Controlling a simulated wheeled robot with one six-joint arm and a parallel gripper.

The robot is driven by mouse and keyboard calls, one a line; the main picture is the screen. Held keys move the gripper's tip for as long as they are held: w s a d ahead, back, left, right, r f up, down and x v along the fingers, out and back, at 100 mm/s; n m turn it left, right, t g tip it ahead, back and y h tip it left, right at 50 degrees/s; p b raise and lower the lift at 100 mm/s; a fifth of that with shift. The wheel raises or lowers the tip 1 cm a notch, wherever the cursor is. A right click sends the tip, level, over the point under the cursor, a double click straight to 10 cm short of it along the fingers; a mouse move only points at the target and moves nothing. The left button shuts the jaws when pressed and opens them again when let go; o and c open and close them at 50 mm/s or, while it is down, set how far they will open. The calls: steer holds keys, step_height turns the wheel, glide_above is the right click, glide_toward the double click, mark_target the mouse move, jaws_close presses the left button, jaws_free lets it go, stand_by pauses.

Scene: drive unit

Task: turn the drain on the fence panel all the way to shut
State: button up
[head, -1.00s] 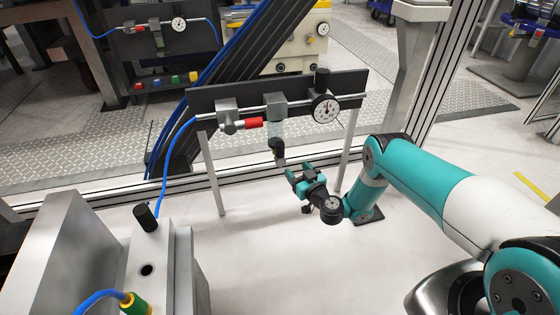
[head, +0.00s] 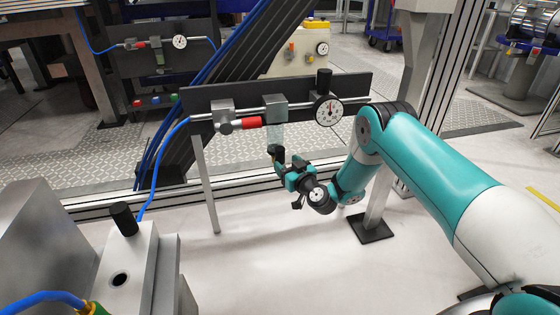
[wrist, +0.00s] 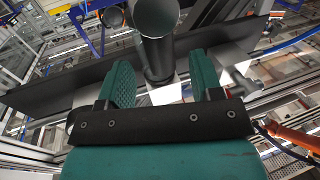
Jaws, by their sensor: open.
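The fence panel (head: 345,85) is a dark board on two legs, carrying a pipe line. A clear bowl (head: 274,135) hangs under a grey block (head: 274,107) at its middle. The black drain (head: 277,153) is at the bowl's lower end. My gripper (head: 288,168) is just below and right of the drain in the head view. In the wrist view my gripper (wrist: 163,65) is open, with two teal fingers apart. The dark round drain (wrist: 156,20) shows between and beyond them. I cannot tell whether a finger touches it.
A red-handled valve (head: 250,123) and a round gauge (head: 328,111) sit on the same panel. A blue hose (head: 162,160) runs down its left side. A metal block with a black knob (head: 124,218) stands at lower left. The floor in front is clear.

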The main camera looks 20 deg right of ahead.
mark_target(282, 159)
steer(key=shift+b+x, duration=0.5)
steer(key=shift+x, duration=2)
steer(key=shift+c, duration=0.4)
jaws_close()
